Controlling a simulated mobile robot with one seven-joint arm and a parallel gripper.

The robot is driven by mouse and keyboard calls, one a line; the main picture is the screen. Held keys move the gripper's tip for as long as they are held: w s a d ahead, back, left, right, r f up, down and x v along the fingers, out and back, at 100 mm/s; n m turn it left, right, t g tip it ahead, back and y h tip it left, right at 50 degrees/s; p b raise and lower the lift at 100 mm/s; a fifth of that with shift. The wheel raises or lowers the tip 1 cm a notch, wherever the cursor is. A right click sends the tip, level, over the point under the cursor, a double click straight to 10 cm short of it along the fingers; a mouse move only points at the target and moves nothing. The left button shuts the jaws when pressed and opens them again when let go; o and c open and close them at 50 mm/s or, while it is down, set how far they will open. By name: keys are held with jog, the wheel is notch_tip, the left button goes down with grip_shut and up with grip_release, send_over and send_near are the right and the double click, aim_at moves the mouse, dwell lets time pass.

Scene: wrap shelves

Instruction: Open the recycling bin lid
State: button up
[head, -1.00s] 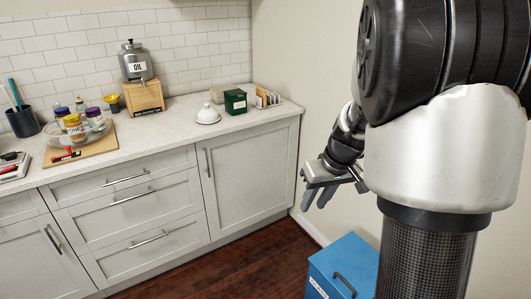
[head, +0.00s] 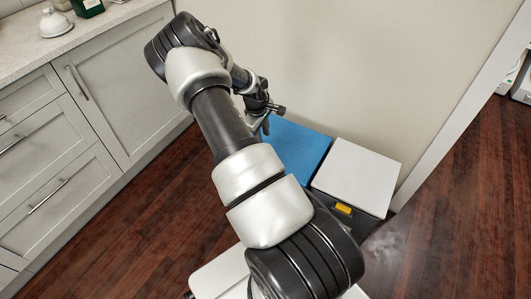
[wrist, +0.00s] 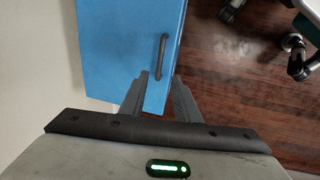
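A blue bin with a flat lid (head: 298,145) stands against the wall; no recycling label shows on it. In the wrist view its blue lid (wrist: 115,45) is down, with a dark bar handle (wrist: 161,57) near its right edge. My gripper (wrist: 160,80) is open, with its two fingers spread either side of the handle's near end. I cannot tell how far above the lid the fingertips are. In the head view my gripper (head: 266,124) is over the blue bin's left side, and my arm hides part of the bin and the handle.
A dark bin with a white lid (head: 355,170) and a yellow tag (head: 343,209) stands right beside the blue bin. Grey cabinets (head: 105,100) line the left. The wall (head: 350,70) is close behind. Wooden floor (head: 445,220) is clear to the right.

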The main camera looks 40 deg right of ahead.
jog(key=f, duration=0.4)
jog(key=d+f+b, duration=0.1)
jog(key=f, duration=0.2)
jog(key=w+d+f+b, duration=0.1)
jog(key=f, duration=0.3)
jog(key=shift+f, duration=0.35)
grip_shut()
